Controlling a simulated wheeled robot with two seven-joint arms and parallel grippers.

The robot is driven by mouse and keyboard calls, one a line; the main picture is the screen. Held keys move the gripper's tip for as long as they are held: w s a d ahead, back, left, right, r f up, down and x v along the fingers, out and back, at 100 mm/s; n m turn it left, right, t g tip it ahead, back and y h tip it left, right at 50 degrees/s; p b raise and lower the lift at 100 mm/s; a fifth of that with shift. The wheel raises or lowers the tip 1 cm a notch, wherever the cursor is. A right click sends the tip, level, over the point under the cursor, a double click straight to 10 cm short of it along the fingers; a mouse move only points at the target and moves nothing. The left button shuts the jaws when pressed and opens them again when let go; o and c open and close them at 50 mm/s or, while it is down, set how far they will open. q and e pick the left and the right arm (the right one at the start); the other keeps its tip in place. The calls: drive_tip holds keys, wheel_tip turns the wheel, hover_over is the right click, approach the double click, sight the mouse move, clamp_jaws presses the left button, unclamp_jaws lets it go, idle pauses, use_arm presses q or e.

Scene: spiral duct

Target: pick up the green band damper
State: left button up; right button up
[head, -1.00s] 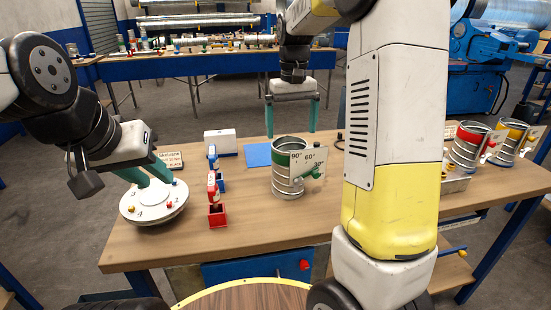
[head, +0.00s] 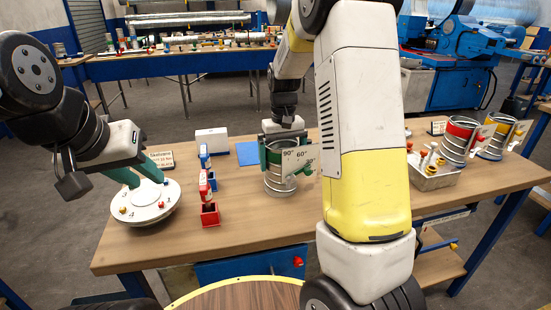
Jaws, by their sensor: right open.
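The green band damper (head: 277,184) is a short ribbed metal cylinder with a green band at its top. It stands upright on the wooden table, with a white angle plate marked 90° and 60° and a green handle on its right side. My right gripper (head: 281,158) points down at the damper's top, open.
Red and blue stands (head: 208,212) are left of the damper, and a blue sheet (head: 247,153) lies behind it. A metal tray (head: 434,177), a red band damper (head: 457,146) and a yellow band damper (head: 495,141) stand to the right. The front of the table is fairly clear.

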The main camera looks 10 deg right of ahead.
drive_tip(key=c, duration=1.7)
drive_tip(key=shift+c, duration=0.3)
drive_tip(key=shift+r, duration=0.15)
